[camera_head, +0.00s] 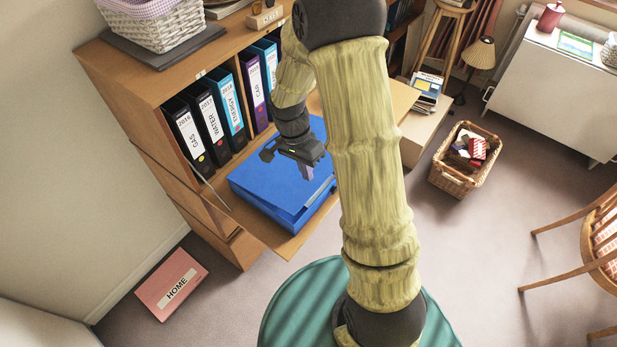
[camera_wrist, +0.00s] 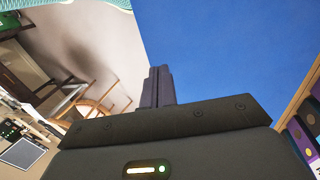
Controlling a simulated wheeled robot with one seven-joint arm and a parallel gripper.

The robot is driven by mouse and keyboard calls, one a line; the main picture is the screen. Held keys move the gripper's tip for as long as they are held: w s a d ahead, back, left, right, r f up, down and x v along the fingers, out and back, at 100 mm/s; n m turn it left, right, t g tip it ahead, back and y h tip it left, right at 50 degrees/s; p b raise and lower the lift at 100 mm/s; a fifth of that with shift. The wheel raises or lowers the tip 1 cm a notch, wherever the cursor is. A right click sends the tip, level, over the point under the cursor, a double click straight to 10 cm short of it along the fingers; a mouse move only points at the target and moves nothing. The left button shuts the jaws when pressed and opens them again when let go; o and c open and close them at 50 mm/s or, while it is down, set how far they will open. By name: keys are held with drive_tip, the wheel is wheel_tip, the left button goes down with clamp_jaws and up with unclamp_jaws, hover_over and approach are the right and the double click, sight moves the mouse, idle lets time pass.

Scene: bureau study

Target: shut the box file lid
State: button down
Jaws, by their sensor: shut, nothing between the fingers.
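The blue box file (camera_head: 262,192) lies flat on the lowered wooden flap of the bureau. Its lid looks down or nearly down over the box, with a seam along the near right side; I cannot tell whether it is fully closed. My gripper (camera_head: 307,173) is shut and empty, over the right part of the lid. In the wrist view the shut fingers (camera_wrist: 158,86) stand against the plain blue surface of the box file (camera_wrist: 235,50), which fills the upper right. Whether the fingertips touch it I cannot tell. My arm hides part of the box file's far right side.
Several upright binders (camera_head: 212,124) stand in the shelf behind the box file. A pink box marked HOME (camera_head: 172,284) lies on the floor at left. A wicker basket (camera_head: 452,180) and a chair (camera_head: 600,235) stand at right, with clear floor between.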

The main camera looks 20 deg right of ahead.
sight(312, 188)
drive_tip(key=shift+x, duration=1.7)
drive_tip(key=b+x, duration=0.2)
drive_tip(key=x, duration=0.1)
drive_tip(key=shift+s+f, duration=0.1)
drive_tip(key=shift+f, duration=0.15)
drive_tip(key=shift+r, duration=0.15)
drive_tip(key=shift+r+p, duration=0.45)
drive_tip(key=shift+r, duration=0.1)
drive_tip(key=s+d+v, duration=0.1)
drive_tip(key=v, duration=1.1)
drive_tip(key=shift+r+p, duration=0.4)
drive_tip(key=shift+r, duration=0.15)
drive_tip(key=shift+s, duration=0.1)
